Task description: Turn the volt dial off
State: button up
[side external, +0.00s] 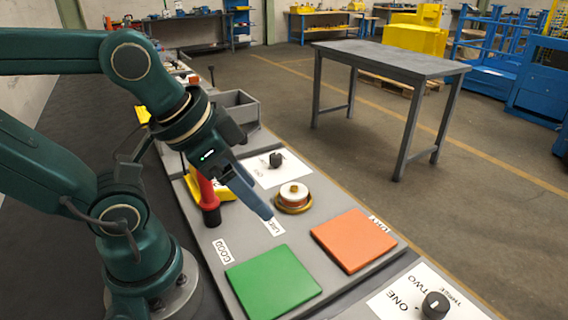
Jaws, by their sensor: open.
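A black dial (275,160) stands on a white plate at the far part of the bench, in the side external view. Its label is too small to read. A second black dial (435,305) sits on a white plate at the bottom right, with ONE, TWO and THREE printed around it. No word "volt" is legible, so I cannot tell which is the volt dial. My gripper (264,212) is open with nothing seen in it. It points down over the bench, nearer the camera than the far dial and apart from both dials. One finger largely hides the other.
A white and brass round part (293,195) stands right beside my gripper. A red handle on a black base (207,199) and a yellow piece (224,191) are to its left. Flat green (272,280) and orange (353,240) pads lie in front. A grey bin (236,104) stands behind.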

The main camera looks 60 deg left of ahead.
jog(key=w+a+r+m, duration=0.2)
jog(key=w, duration=0.4)
jog(key=w+a+r+m, duration=0.2)
jog(key=w+r, duration=0.1)
jog(key=w, duration=0.3)
jog(key=n+g, duration=0.1)
jog(key=n, duration=0.3)
send_over(275, 155)
jog(key=s, duration=0.2)
notch_tip(275, 155, down, 13)
jog(key=shift+s+f, duration=0.1)
jog(key=shift+a+f, duration=0.15)
jog(key=shift+f, duration=0.1)
jog(key=shift+x, duration=2.2)
